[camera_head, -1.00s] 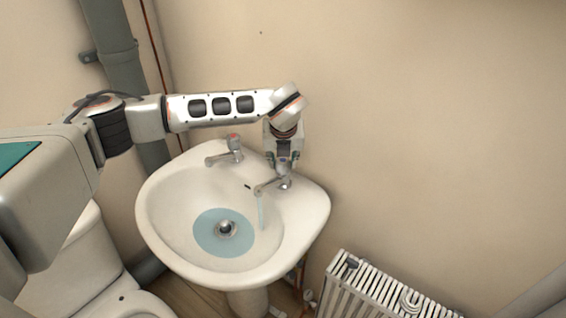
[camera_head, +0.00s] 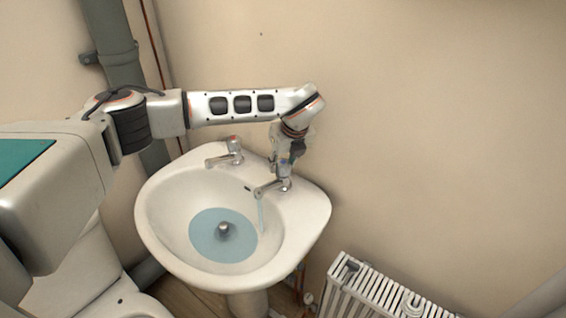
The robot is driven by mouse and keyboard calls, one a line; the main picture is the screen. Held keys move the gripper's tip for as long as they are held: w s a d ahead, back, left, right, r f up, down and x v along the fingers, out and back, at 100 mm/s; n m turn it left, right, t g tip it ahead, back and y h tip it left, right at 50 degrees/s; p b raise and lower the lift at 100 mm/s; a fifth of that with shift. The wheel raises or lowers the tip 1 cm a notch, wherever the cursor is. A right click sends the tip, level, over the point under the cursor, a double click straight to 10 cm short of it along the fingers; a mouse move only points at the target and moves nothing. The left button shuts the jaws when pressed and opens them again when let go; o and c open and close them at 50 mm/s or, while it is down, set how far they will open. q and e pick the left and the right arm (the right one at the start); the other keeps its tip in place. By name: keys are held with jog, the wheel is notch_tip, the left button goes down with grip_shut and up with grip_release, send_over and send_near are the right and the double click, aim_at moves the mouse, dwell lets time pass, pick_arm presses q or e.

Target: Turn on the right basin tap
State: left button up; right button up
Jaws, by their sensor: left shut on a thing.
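The right basin tap (camera_head: 270,189) stands on the back right rim of the white basin (camera_head: 160,205). A thin stream of water runs from its spout into the basin, where a pool of bluish water (camera_head: 208,243) lies around the plug hole. My left gripper (camera_head: 285,166) points down from above and is shut on the top of the right tap. The tap's handle is mostly hidden by the gripper. The left basin tap (camera_head: 228,152) has a red-marked top, and no water shows at its spout. My right gripper is not in view.
A white radiator (camera_head: 385,292) is on the wall at the lower right. A toilet (camera_head: 75,268) stands at the lower left, and a grey pipe (camera_head: 119,70) runs up the wall corner. The wall right of the basin is clear.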

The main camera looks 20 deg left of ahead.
pick_arm(q)
jog(key=o, duration=1.1)
jog(key=v, duration=1.2)
jog(key=shift+s+f, duration=0.1)
jog(key=shift+s, duration=0.05)
